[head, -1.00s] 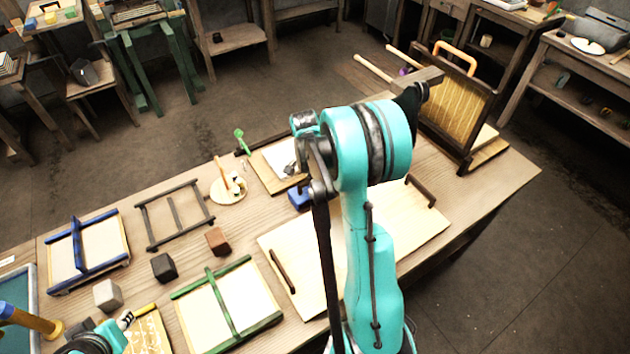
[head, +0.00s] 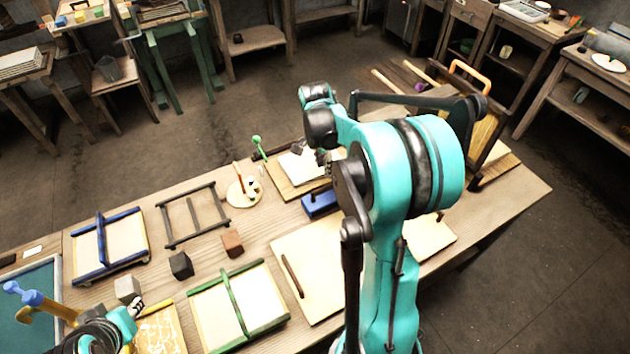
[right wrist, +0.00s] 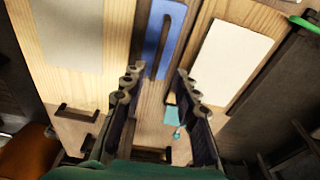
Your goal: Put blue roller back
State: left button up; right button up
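A blue roller-like piece (head: 24,294) with a gold shaft is at the lower left of the head view. The shaft runs up to my left gripper (head: 118,323), which is cut off by the picture edge. I cannot tell whether its fingers hold it. My right gripper (head: 313,152) is above the back of the table, partly behind my arm. In the right wrist view it (right wrist: 157,75) is open and empty. A long blue block (right wrist: 165,38) with a dark bar lies beyond its fingertips; it also shows in the head view (head: 320,204).
A pale board with dark handles (head: 295,285), a green frame (head: 255,325), a blue frame (head: 122,256) and a dark frame (head: 178,240) cover the table. Small cubes lie between them. A hanging mould (head: 490,135) stands at the far right end.

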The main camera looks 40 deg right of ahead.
jog(key=s+a+r+n+t, duration=0.3)
jog(key=s+a+n, duration=0.4)
jog(key=a+n, duration=0.2)
jog(key=s+a+r+n+t+y, duration=0.1)
jog(key=s+a+r+n+t, duration=0.2)
jog(key=s+a+n, duration=0.3)
jog(key=a+n+t, duration=0.1)
jog(key=a+n, duration=0.2)
jog(key=a, duration=0.3)
jog(key=shift+s+a+r+n, duration=0.3)
jog(key=shift+s+r+n, duration=0.05)
jog(key=shift+s+n, duration=0.05)
jog(key=shift+f+b, duration=0.6)
jog(key=shift+a, duration=0.1)
